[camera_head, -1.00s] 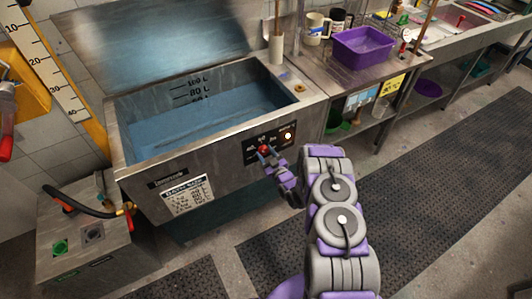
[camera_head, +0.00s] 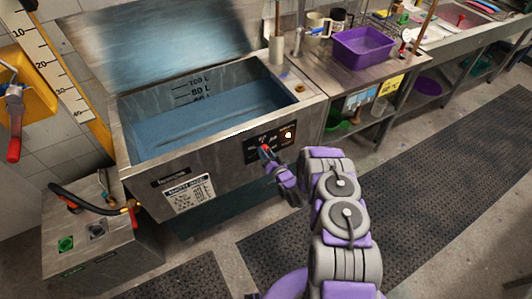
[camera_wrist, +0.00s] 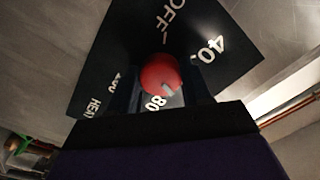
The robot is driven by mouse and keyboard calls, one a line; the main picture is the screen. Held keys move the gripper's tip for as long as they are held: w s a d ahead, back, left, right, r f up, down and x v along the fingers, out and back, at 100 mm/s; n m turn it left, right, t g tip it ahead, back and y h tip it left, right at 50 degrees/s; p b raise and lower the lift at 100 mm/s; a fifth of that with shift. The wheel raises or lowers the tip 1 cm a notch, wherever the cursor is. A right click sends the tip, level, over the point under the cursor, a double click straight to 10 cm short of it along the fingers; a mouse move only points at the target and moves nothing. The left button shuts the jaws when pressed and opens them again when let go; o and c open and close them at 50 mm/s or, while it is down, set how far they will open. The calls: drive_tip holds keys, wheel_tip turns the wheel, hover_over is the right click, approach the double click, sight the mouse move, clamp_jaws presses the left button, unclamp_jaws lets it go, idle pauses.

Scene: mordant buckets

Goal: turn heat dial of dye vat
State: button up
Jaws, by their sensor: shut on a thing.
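The dye vat (camera_head: 188,172) is a steel tank with blue liquid and litre marks inside. Its heat dial is a red round knob (camera_wrist: 160,74) on a black panel (camera_wrist: 115,65) marked OFF, 40 and 80 in the wrist view. In the head view the knob (camera_head: 264,149) is small and partly covered by my gripper (camera_head: 268,153). In the wrist view my gripper (camera_wrist: 162,88) is shut on the knob, with a dark finger on each side. A pale pointer mark shows at the knob's lower right. The panel looks tilted in the wrist view.
A steel box with a green button (camera_head: 66,244) and a hose stands at the left. A purple basin (camera_head: 363,47) stands on the bench at right. Black mats (camera_head: 400,190) cover open floor.

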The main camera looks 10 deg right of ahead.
drive_tip(key=shift+m+p, duration=1.05)
drive_tip(key=shift+m, duration=3.65)
drive_tip(key=shift+f, duration=0.1)
drive_tip(key=o, duration=0.9)
drive_tip(key=shift+d, duration=0.1)
drive_tip(key=shift+o, duration=0.8)
drive_tip(key=p+v, duration=0.1)
drive_tip(key=v, duration=1.6)
drive_tip(key=shift+s, duration=0.15)
